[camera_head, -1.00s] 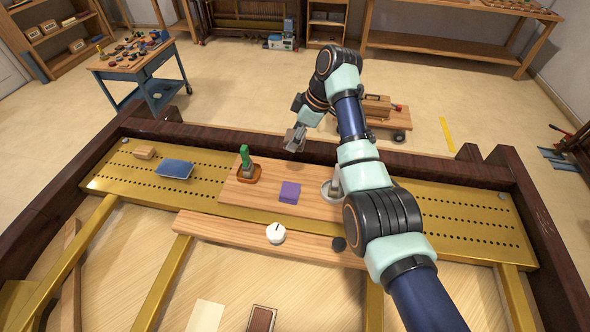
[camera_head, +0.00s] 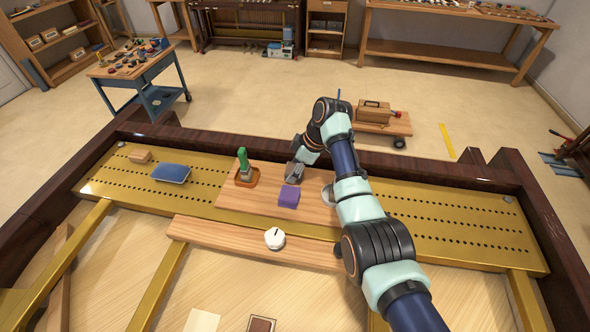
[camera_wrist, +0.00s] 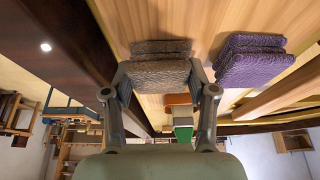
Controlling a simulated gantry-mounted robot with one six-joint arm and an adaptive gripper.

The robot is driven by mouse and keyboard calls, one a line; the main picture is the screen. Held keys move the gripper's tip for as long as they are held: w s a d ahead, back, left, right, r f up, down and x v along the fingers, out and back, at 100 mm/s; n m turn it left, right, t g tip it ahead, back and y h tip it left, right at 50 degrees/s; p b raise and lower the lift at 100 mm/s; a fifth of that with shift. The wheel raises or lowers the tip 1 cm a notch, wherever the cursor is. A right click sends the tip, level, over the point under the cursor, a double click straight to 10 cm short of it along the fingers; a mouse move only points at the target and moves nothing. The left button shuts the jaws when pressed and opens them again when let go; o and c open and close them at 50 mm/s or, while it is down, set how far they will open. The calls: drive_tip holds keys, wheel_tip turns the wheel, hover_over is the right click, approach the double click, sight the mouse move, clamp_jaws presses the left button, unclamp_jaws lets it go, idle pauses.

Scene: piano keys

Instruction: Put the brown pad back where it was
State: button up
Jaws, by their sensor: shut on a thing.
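In the wrist view a brown-grey, rough-textured pad (camera_wrist: 160,72) sits between the fingers of my gripper (camera_wrist: 162,84), which is shut on it. A second brown-grey layer shows just beyond it; I cannot tell if it is a separate pad or part of the same one. In the head view my gripper (camera_head: 294,174) is low over the wooden board (camera_head: 315,212), just behind the purple pad (camera_head: 288,197). The brown pad is not clear there, and I cannot tell if it touches the board. The purple pad (camera_wrist: 250,62) lies to its right in the wrist view, apart from it.
A blue pad (camera_head: 171,174) and a small wooden block (camera_head: 141,156) lie farther left. A white knob (camera_head: 274,239) is in front. A dark wooden rim (camera_head: 230,150) runs behind.

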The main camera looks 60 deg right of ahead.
drive_tip(key=shift+f, duration=0.1)
drive_tip(key=o, duration=1.2)
drive_tip(key=p+v, duration=0.3)
drive_tip(key=v, duration=0.9)
